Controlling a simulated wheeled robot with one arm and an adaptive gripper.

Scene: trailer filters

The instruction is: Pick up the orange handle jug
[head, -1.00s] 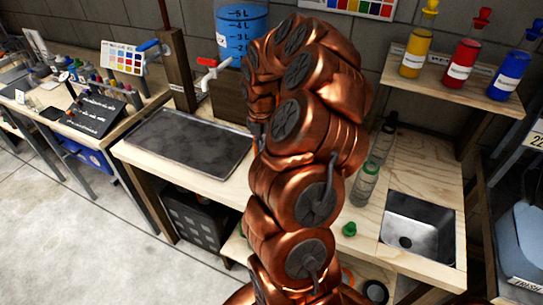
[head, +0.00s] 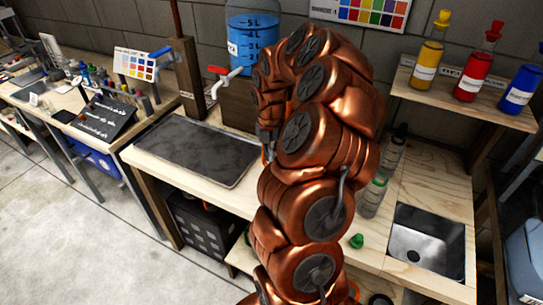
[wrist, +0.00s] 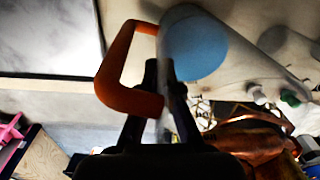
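The jug's orange handle (wrist: 112,82) shows large in the wrist view, a squared loop left of the pale grey jug body (wrist: 240,62). A blue disc (wrist: 195,46) shows on the jug's near end. My gripper (wrist: 160,68) has two dark fingers right at the handle, with their tips close together beside the jug body. The handle's lower bar reaches the fingers; whether they grip it cannot be told. In the head view my copper arm covers the gripper, and I cannot make out the jug there.
A dark tray (head: 195,150) lies on the wooden bench left of my arm. A blue-filled tank (head: 252,40) with a red-handled tap stands behind. Clear bottles (head: 373,195) and a metal sink (head: 425,237) are at right, below a shelf (head: 450,95) with coloured bottles.

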